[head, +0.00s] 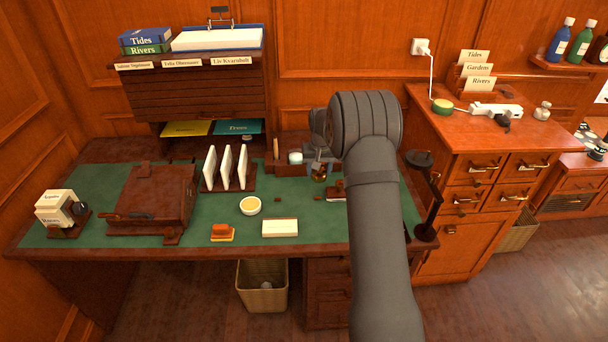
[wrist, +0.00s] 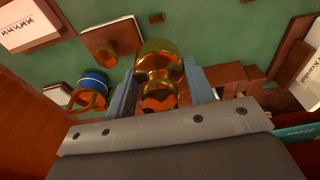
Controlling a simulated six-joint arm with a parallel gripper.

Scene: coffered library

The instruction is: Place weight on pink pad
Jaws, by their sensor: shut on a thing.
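A shiny brass weight (wrist: 158,72) with a rounded knob sits between the two fingers of my gripper (wrist: 159,66) in the wrist view. My gripper is shut on it. In the head view the weight (head: 319,173) is a small brass shape above the back right of the green desk top, partly hidden by my arm. I cannot make out a clearly pink pad. A brown square piece (wrist: 112,36) with a brassy round part lies below the gripper in the wrist view. A white block (head: 280,228) lies near the desk's front edge.
A wooden box (head: 152,200), an upright card rack (head: 228,172), a yellow-topped round dish (head: 250,205) and an orange item (head: 222,232) stand on the desk. A dark lamp (head: 428,200) is right of my arm. The green surface around the dish is mostly clear.

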